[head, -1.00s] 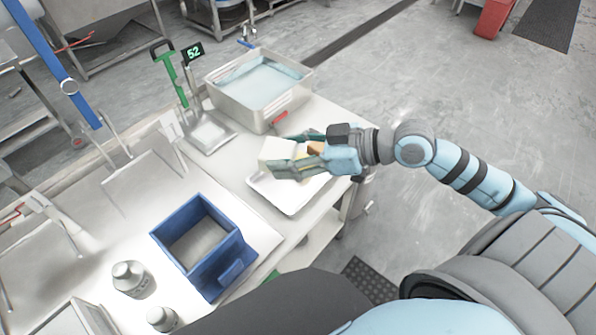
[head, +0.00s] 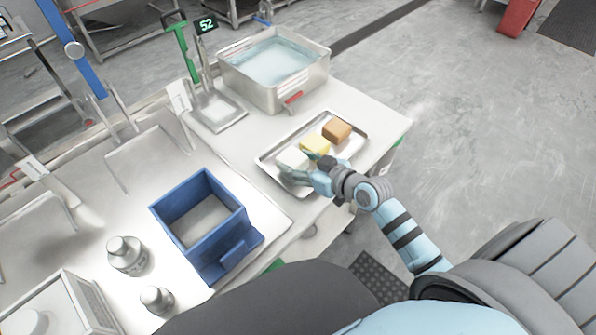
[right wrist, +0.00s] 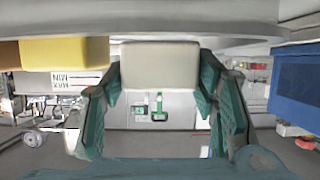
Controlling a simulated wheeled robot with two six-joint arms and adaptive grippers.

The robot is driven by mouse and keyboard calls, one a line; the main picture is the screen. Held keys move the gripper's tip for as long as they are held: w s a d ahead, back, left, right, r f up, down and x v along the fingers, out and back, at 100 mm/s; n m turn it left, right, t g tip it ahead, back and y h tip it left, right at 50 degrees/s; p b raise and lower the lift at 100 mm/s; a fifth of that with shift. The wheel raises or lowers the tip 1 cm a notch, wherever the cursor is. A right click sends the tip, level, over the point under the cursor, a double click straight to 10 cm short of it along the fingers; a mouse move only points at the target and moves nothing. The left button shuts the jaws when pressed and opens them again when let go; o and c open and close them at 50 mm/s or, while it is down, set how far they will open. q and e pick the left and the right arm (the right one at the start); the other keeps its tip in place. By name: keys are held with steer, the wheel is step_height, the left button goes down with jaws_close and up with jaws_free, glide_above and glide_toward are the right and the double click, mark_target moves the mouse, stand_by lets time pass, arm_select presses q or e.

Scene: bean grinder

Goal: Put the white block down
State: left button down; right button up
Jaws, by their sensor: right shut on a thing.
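The white block (head: 293,160) is at the near left end of the metal tray (head: 270,157), beside a yellow block (head: 315,146). My right gripper (head: 297,172) is shut on the white block; in the right wrist view the block (right wrist: 160,66) sits between its two green fingers (right wrist: 160,98). Whether the block's underside touches the tray is hard to tell. A brown block (head: 337,130) sits at the far end of the tray. My left gripper is not in view.
A blue open box (head: 200,215) stands left of the tray. A metal basin of water (head: 272,68) is behind it, and a scale (head: 218,112) with a display reading 52 is at the back left.

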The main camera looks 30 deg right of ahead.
steer(key=shift+f, duration=0.8)
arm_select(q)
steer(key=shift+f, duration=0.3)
arm_select(e)
steer(key=shift+r, duration=0.1)
steer(key=shift+f, duration=0.2)
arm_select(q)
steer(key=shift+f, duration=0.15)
arm_select(e)
steer(key=o, duration=1.3)
